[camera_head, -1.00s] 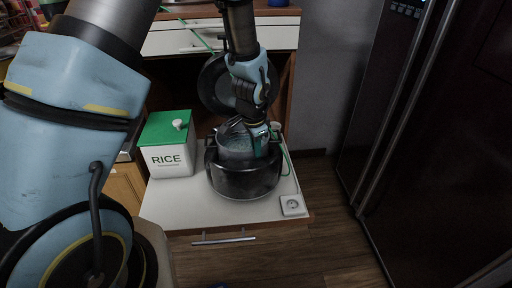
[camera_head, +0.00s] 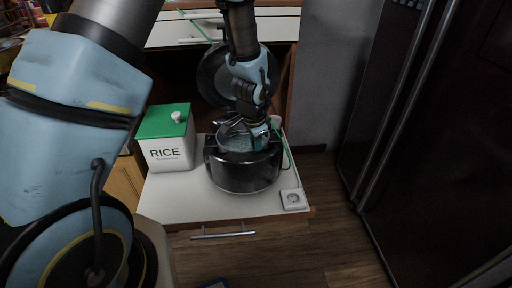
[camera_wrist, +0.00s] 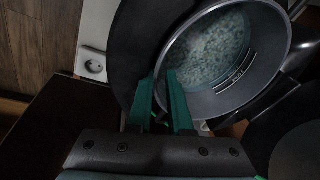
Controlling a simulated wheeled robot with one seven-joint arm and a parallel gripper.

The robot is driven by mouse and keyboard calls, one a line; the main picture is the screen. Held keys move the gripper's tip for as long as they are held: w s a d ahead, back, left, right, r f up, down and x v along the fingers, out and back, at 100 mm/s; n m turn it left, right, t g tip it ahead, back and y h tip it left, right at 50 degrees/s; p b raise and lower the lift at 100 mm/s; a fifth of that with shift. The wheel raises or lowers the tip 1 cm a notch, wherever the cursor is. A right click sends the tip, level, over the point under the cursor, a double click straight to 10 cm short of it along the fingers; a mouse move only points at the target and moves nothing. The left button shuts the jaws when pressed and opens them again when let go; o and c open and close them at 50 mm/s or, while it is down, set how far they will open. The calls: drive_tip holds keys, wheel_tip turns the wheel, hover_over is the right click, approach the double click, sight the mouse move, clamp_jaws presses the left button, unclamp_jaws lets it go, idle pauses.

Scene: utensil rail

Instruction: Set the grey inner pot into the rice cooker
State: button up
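The grey inner pot (camera_head: 236,142) is inside the black rice cooker (camera_head: 243,175), with its upper part showing at the cooker's opening. Whether it rests on the bottom is hidden. My gripper (camera_head: 260,140) comes down from above at the pot's right side. In the wrist view the green fingers of my gripper (camera_wrist: 161,80) are close together at the rim, one inside and one outside the wall of the grey inner pot (camera_wrist: 262,62). The pot holds speckled pale contents. The dark cooker body (camera_wrist: 128,50) surrounds it. The cooker's round lid (camera_head: 214,82) stands open behind.
A white rice box (camera_head: 168,152) with a green lid stands left of the cooker on the white counter (camera_head: 205,208). A white socket (camera_head: 293,199) lies at the counter's front right, with a green cord nearby. A dark fridge (camera_head: 430,130) stands at the right.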

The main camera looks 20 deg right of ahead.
drive_tip(key=o, duration=0.3)
drive_tip(key=shift+o, duration=0.2)
drive_tip(key=shift+s, duration=0.1)
drive_tip(key=shift+s+a+f, duration=0.15)
drive_tip(key=shift+f, duration=0.05)
drive_tip(key=shift+r, duration=0.1)
drive_tip(key=v, duration=1.1)
drive_tip(key=shift+w, duration=0.3)
drive_tip(key=a+r+n+p, duration=0.1)
drive_tip(key=a+r+n, duration=0.2)
drive_tip(key=a, duration=0.7)
drive_tip(key=a+r+n+y+p, duration=0.1)
drive_tip(key=a+r+n, duration=0.2)
drive_tip(key=a+n, duration=0.4)
drive_tip(key=a+r+n+p, duration=0.2)
drive_tip(key=a+r+n, duration=0.2)
drive_tip(key=a, duration=0.9)
drive_tip(key=shift+n, duration=1)
